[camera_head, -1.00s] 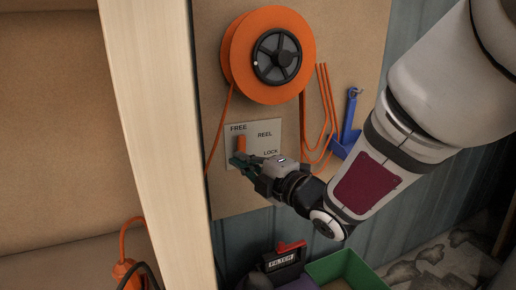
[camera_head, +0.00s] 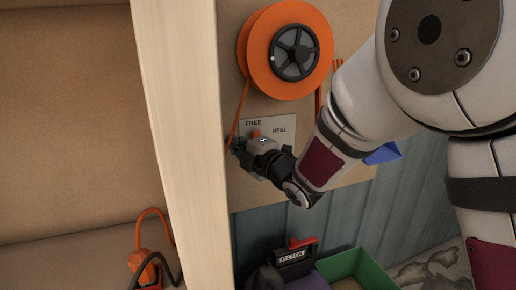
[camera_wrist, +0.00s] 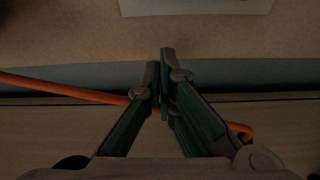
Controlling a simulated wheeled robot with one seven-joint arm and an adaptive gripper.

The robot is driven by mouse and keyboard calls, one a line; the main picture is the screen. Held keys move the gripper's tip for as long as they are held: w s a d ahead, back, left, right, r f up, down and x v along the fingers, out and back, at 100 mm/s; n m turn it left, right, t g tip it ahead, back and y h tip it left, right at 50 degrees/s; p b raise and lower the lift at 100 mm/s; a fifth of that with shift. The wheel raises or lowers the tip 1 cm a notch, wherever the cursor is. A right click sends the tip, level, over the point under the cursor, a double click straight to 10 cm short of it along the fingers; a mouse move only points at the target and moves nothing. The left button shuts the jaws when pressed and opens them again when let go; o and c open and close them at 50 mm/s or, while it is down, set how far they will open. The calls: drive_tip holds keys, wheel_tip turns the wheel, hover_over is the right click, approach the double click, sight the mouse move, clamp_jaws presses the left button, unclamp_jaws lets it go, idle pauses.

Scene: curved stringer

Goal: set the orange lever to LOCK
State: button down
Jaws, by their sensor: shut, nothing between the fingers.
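The orange lever (camera_head: 255,133) shows as a short stub below the word FREE on the pale label plate (camera_head: 288,121). Its lower part is hidden behind my gripper (camera_head: 237,146). The words FREE and REEL are readable; LOCK is hidden by my arm. My gripper is at the plate's lower left, close to the lever; I cannot tell whether it touches it. In the wrist view my gripper (camera_wrist: 162,75) has its green fingers together with nothing between them. The lever does not show there; a pale plate edge (camera_wrist: 195,6) shows at the top.
The orange reel (camera_head: 262,78) is above the plate, its cord (camera_head: 241,105) running down beside the plate. An orange cord (camera_wrist: 65,90) crosses behind the fingers in the wrist view. A wooden post (camera_head: 180,150) stands left. A FILTER box (camera_head: 292,256) and green bin (camera_head: 365,270) are below.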

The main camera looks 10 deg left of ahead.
drive_tip(key=shift+w+d+f, duration=0.1)
drive_tip(key=shift+w+d, duration=1.25)
